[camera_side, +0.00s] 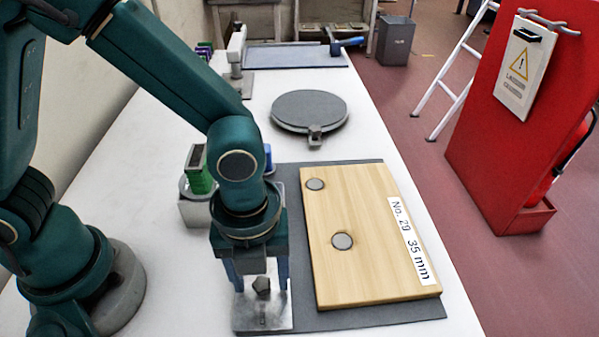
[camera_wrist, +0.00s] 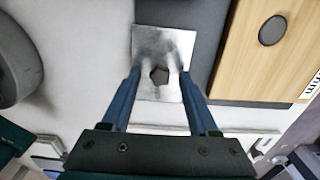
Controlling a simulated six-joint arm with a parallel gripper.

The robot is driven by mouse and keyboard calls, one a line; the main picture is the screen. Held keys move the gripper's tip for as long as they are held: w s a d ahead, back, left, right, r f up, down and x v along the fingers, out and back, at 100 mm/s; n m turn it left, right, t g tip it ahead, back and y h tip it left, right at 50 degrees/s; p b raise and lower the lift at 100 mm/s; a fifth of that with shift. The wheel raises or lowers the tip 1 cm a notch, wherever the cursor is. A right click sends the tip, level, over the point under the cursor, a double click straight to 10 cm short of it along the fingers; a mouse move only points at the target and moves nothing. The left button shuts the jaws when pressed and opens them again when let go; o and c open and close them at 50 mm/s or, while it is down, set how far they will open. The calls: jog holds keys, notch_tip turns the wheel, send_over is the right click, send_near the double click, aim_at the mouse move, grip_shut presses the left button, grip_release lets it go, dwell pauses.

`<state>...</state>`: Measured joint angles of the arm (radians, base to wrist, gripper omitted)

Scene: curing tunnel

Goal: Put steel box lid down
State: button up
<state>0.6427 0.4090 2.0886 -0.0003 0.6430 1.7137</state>
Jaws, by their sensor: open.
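The steel box lid (camera_side: 252,317) is a flat shiny square plate with a small dark faceted knob (camera_side: 262,284). It appears to lie flat at the near left of the dark grey mat, partly on the white table. My gripper (camera_side: 257,277) points down over it and is open, with one blue finger on each side of the knob. In the wrist view the lid (camera_wrist: 145,38) shows beyond my gripper (camera_wrist: 160,78), and the knob (camera_wrist: 159,75) sits between the fingers with gaps on both sides. I cannot tell whether the fingertips touch the plate.
A wooden board (camera_side: 375,270) with two grey discs and a label lies on the grey mat (camera_side: 345,320), right of the lid. A grey metal box (camera_side: 193,214) with a green item stands behind my gripper. A round grey plate (camera_side: 308,108) and a blue-grey tray (camera_side: 295,57) lie farther back.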

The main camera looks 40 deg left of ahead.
aim_at(262, 283)
notch_tip(262, 283, up, 11)
jog(key=a+r+n+t, duration=0.1)
jog(key=a+n+t, duration=0.1)
jog(key=a+n, duration=0.5)
jog(key=s+a+r+n+t, duration=0.1)
jog(key=a+n+t, duration=0.2)
jog(key=n, duration=1.7)
jog(key=a, duration=0.4)
jog(key=shift+s+r+t, duration=0.25)
jog(key=shift+r+t, duration=0.05)
jog(key=shift+r, duration=0.1)
